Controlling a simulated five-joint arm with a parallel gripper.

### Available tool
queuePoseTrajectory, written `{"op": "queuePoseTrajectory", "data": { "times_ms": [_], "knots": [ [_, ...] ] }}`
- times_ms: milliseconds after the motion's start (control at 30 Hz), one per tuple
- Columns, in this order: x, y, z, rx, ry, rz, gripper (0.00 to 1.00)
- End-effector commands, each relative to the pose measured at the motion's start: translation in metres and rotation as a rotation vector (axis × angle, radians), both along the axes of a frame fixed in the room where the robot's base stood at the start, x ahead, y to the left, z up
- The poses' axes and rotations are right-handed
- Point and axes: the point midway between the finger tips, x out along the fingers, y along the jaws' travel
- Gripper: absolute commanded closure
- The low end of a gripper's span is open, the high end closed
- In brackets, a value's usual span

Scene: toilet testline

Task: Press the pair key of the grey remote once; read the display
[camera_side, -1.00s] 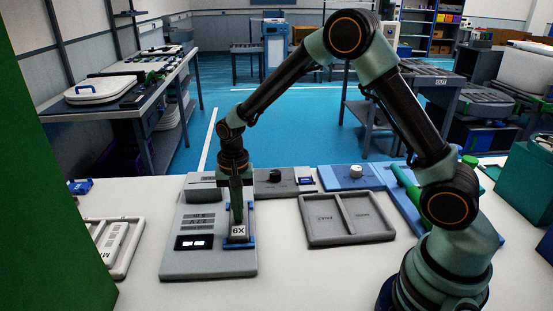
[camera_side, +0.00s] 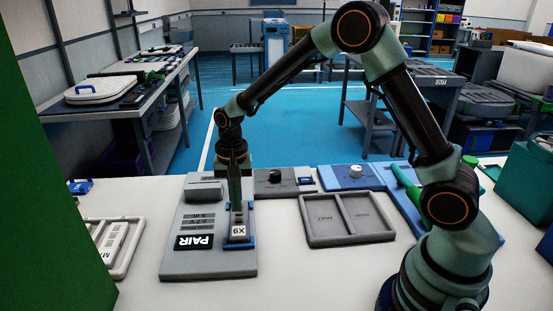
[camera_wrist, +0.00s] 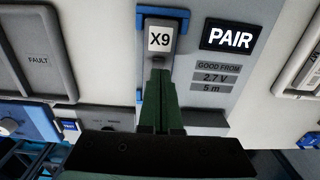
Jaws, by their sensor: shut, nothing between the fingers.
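The grey remote (camera_side: 239,231) stands in a blue holder (camera_side: 253,240) on a grey test panel (camera_side: 190,268). In the wrist view the remote (camera_wrist: 160,28) bears a white label reading X9. The display (camera_side: 194,242) left of the holder is lit and reads PAIR; it also reads PAIR in the wrist view (camera_wrist: 229,37). My gripper (camera_side: 237,208) is shut and empty, pointing down over the upper part of the remote. In the wrist view the green fingertips (camera_wrist: 158,74) lie together just below a dark spot on the remote. I cannot tell whether they touch it; the keys are largely hidden.
Panel print (camera_wrist: 218,78) reads GOOD FROM, 2.7 V, 5 m. A grey two-part tray (camera_side: 348,220), one part marked FAULT, lies to the right. A white-grey tray (camera_side: 112,245) lies to the left. Units with knobs (camera_side: 275,176) stand behind. A green block (camera_side: 50,180) fills the left edge.

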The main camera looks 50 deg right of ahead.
Motion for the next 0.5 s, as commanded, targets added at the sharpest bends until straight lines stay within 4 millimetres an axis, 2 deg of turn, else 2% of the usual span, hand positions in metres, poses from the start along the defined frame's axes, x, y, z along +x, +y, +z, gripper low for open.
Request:
{"op": "queuePoseTrajectory", "data": {
  "times_ms": [33, 200, 400, 500],
  "knots": [
    [0.002, 0.000, 0.014, 0.001, -0.010, 0.000, 1.00],
    [0.003, 0.000, 0.053, 0.001, -0.011, 0.000, 1.00],
    [0.003, 0.000, 0.088, 0.001, -0.009, 0.000, 1.00],
    [0.003, 0.000, 0.099, 0.001, -0.008, 0.000, 1.00]
  ]
}}
